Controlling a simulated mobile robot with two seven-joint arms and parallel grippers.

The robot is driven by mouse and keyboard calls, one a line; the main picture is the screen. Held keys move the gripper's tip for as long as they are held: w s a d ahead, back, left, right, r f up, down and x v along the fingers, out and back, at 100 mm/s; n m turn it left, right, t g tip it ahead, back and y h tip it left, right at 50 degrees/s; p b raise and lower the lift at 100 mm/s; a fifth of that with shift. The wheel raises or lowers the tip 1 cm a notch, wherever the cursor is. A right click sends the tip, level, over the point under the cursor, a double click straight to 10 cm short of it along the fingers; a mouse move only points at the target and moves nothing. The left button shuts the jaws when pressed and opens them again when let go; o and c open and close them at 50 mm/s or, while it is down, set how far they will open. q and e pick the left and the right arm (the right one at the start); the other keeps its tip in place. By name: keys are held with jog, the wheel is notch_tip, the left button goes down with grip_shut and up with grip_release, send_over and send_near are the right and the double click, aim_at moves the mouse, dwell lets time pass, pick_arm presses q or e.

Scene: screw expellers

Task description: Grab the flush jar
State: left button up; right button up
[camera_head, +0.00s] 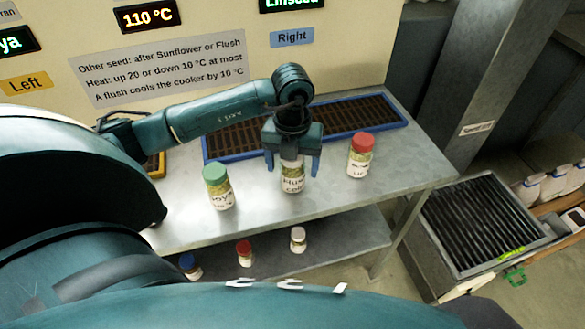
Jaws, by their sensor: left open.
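The flush jar (292,184), with a pale label reading "Flus…", stands upright on the grey metal table (345,200) between a green-lidded jar and a red-lidded jar. Its lid is hidden under my left gripper. My left gripper (292,172) points down over it, open, with one blue finger on each side of its upper part. I cannot tell whether the fingers touch it. My right gripper is not in view.
The green-lidded soya jar (218,188) stands left of the flush jar, the red-lidded jar (360,156) right. A blue-framed grate (355,117) lies behind. Small jars with blue (190,266), red (245,254) and white (298,240) lids stand on the lower shelf (330,240).

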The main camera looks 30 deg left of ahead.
pick_arm(q)
jog(key=shift+c, duration=0.6)
jog(key=c, duration=1.1)
jog(key=shift+r, duration=0.1)
